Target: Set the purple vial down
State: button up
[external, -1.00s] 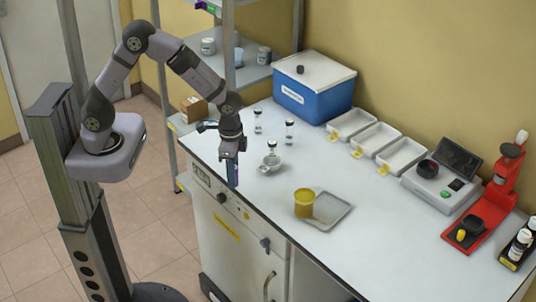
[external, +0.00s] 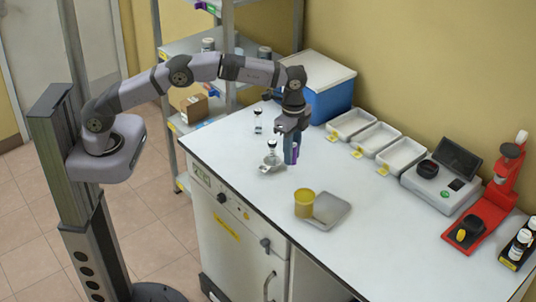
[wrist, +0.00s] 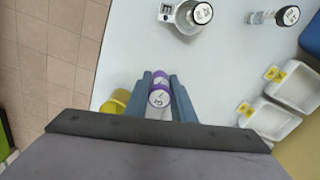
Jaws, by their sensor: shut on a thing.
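The purple vial (wrist: 160,85) sits between the two blue-grey fingers of my gripper (wrist: 160,82) in the wrist view, its pale labelled end facing the camera. My gripper (external: 291,150) is shut on it in the external view. The purple vial (external: 295,153) shows there as a narrow strip, mostly hidden by the fingers. It hangs upright over the white bench, to the right of a small metal cup. I cannot tell the exact gap between its bottom and the bench.
The small metal cup (external: 270,164) has a dark-capped vial at it. Another capped vial (external: 258,122) stands behind. A yellow jar (external: 304,203) and a grey tray (external: 328,212) are in front. White bins (external: 376,140) line the wall. Bench between gripper and bins is clear.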

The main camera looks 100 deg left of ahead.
jog(key=shift+w+a+r+m, duration=0.25)
jog(key=shift+w+a+m, duration=0.15)
jog(key=shift+w, duration=0.05)
jog(key=shift+f+p, duration=1.6)
jog(key=shift+f, duration=3.4)
jog(key=shift+f, duration=0.15)
jog(key=o, duration=1)
